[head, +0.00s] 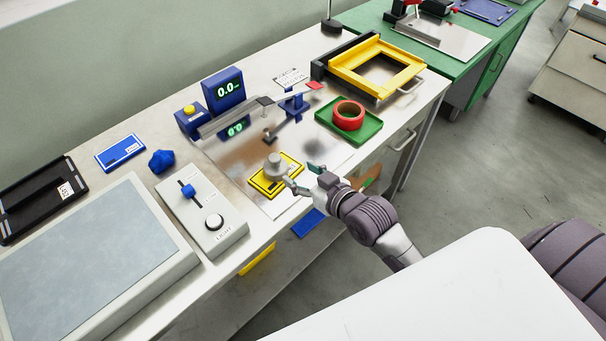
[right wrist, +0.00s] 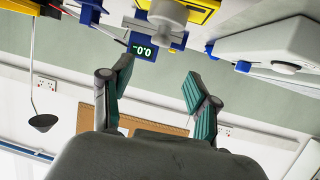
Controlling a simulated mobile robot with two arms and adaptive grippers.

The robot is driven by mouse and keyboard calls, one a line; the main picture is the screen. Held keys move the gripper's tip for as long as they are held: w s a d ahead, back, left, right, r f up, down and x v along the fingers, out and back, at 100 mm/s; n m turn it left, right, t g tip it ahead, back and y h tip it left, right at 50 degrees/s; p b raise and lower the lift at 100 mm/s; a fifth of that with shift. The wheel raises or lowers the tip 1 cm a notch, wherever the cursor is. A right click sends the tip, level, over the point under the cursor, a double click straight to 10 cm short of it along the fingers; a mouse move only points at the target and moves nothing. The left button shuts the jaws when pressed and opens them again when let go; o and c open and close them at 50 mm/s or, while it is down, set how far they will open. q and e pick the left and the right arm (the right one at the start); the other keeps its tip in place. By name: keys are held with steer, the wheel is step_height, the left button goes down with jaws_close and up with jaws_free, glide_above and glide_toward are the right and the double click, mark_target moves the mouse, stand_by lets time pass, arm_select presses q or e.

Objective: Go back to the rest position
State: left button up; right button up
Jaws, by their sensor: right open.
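My right gripper (head: 304,178) is open, its teal-padded fingers apart with nothing between them. It is at the front edge of the bench, just right of a grey round-topped piece (head: 275,163) on a yellow plate (head: 265,187). In the right wrist view, my right gripper (right wrist: 155,78) shows both fingers spread. The grey piece (right wrist: 168,14) is at the top of that view, clear of the fingers. Whether a finger touches the yellow plate is hard to tell. My left gripper is not in view.
A blue gantry with a display (head: 228,90) stands behind the grey piece. A green tray (head: 371,134) holding a red ring (head: 349,115) is right of it. A control box (head: 204,219) is on the left. The floor (head: 480,160) right of the bench is clear.

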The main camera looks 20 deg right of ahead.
steer(key=s+f+g+h, duration=0.25)
steer(key=s+g, duration=0.25)
steer(key=s, duration=0.6)
steer(key=s+f+g+h, duration=0.1)
steer(key=s+f+g, duration=0.35)
steer(key=s, duration=0.65)
step_height(320, 180, down, 27)
steer(key=s+g+b, duration=0.1)
steer(key=s+g, duration=0.1)
steer(key=s+d+f, duration=0.1)
steer(key=s+f, duration=0.7)
steer(key=s+d+f+g+b, duration=0.1)
steer(key=s+d+f, duration=0.1)
steer(key=s+f, duration=0.6)
steer(key=shift+d+f, duration=0.3)
steer(key=shift+f, duration=0.3)
